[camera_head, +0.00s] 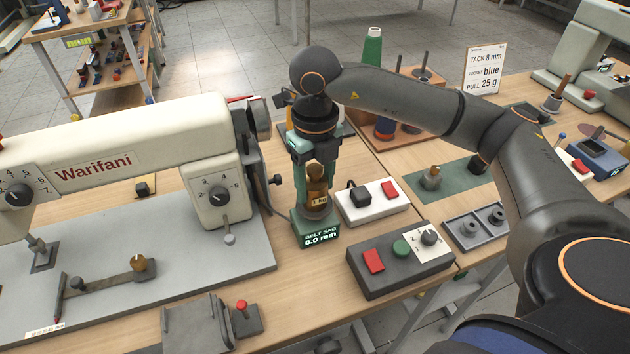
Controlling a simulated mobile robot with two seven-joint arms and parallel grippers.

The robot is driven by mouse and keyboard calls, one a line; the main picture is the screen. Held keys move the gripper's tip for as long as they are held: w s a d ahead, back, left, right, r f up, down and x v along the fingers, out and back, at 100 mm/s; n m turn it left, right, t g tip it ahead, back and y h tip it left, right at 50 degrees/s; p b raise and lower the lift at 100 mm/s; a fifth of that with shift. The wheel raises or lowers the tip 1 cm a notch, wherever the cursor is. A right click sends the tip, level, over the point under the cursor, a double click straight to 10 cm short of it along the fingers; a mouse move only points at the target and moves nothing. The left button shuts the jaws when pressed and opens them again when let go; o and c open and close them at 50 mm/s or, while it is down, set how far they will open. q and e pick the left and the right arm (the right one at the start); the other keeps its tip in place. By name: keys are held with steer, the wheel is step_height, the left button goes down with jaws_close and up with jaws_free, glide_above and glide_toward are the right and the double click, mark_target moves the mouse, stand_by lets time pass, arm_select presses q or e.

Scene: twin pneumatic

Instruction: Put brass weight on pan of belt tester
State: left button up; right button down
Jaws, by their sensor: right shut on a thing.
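The belt tester (318,237) is a small green box at the table's front middle. Its display reads "BELT SAG 0.0 mm". My right gripper (315,170) points straight down over it and is shut on the brass weight (316,186). The weight is upright, directly above the round pan on top of the tester. I cannot tell whether its base touches the pan, as the pan is mostly hidden. My left gripper is out of view.
The Warifani sewing machine (120,155) stands close on the left. A white switch box (372,202) and a grey control box (400,262) sit close on the right. Behind are a green mat (455,190), a thread cone (372,50) and a sign (484,70).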

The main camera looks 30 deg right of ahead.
steer(key=shift+r, duration=0.1)
steer(key=shift+c, duration=1)
jaws_free()
steer(key=shift+f, duration=0.2)
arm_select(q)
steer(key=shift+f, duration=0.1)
arm_select(e)
steer(key=shift+r, duration=0.25)
step_height(320, 180, up, 11)
steer(key=shift+f+p, duration=0.1)
steer(key=shift+p, duration=0.75)
steer(key=shift+r, duration=0.3)
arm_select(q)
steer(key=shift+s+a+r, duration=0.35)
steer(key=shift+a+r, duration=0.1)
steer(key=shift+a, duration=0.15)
arm_select(e)
steer(key=shift+r, duration=0.2)
